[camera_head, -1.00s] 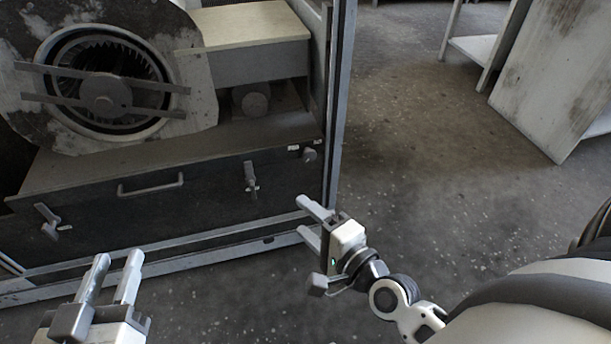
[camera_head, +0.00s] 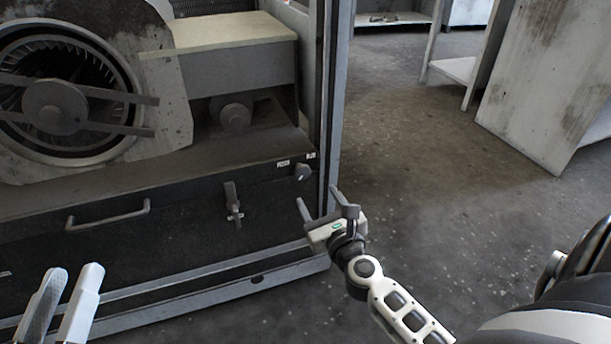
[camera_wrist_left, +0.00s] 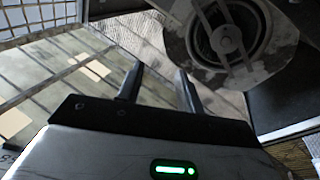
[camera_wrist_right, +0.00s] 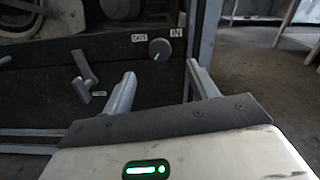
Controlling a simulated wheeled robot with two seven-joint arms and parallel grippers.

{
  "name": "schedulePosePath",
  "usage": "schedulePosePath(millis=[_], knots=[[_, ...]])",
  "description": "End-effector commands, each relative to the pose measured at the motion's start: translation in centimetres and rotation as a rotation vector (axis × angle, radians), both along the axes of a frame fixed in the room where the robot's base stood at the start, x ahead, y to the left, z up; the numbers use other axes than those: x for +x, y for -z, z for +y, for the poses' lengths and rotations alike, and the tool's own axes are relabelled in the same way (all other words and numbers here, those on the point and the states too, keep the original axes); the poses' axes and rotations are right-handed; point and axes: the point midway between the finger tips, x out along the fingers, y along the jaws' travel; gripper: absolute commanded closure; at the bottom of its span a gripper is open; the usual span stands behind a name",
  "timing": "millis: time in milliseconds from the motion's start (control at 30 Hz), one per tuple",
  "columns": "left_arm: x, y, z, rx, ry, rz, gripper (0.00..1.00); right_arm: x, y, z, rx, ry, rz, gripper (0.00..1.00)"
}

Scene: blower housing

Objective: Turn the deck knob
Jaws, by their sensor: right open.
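The deck knob (camera_head: 302,172) is a small round grey knob at the right end of the housing's front, below two small white labels. In the right wrist view the knob (camera_wrist_right: 159,49) sits between labels reading "OUT" and "IN", beyond and between the spread fingertips. My right gripper (camera_head: 326,197) is open and empty, in front of and below the knob, apart from it. My left gripper (camera_head: 70,290) is at the lower left of the head view; its fingers stand apart with nothing between them, and in its wrist view (camera_wrist_left: 158,80) it is also empty.
A latch (camera_head: 233,203) and a bar handle (camera_head: 108,214) are on the dark front panel. The blower wheel (camera_head: 58,100) is at upper left. A grey frame post (camera_head: 333,100) stands just right of the knob. Open floor lies to the right, with a pale cabinet (camera_head: 545,90) beyond.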

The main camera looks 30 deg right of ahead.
Motion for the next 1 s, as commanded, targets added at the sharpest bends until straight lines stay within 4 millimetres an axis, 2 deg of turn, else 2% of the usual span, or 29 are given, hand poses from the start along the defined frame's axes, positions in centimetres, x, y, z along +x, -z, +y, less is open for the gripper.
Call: schedulePosePath(millis=[33, 200, 400, 567, 833, 867, 1000], knots=[[-0.1, 0.2, 0.0, -0.004, 0.001, 0.016, 0.64, 1.3, -0.2, -0.3, -0.001, -0.001, -0.003, 0.41], [0.0, 0.3, 0.0, -0.002, 0.001, 0.008, 0.64, 4.7, 0.0, -1.1, -0.003, -0.001, -0.002, 0.41], [0.2, -0.3, 0.1, 0.008, -0.008, -0.042, 0.64, 7.3, 0.1, -1.7, -0.002, -0.002, 0.000, 0.41], [0.2, -0.6, 0.2, 0.012, -0.013, -0.063, 0.64, 8.1, 0.1, -1.9, -0.003, -0.001, 0.001, 0.41], [0.1, -0.6, 0.1, 0.023, -0.007, -0.069, 0.64, 8.2, 0.1, -1.9, -0.002, -0.002, 0.002, 0.41], [0.1, -0.6, 0.1, 0.024, -0.007, -0.070, 0.64, 8.2, 0.1, -1.9, -0.002, -0.002, 0.001, 0.47], [0.1, -0.7, 0.1, 0.025, -0.007, -0.071, 0.64, 8.2, 0.1, -1.9, -0.002, -0.002, 0.001, 0.86]])
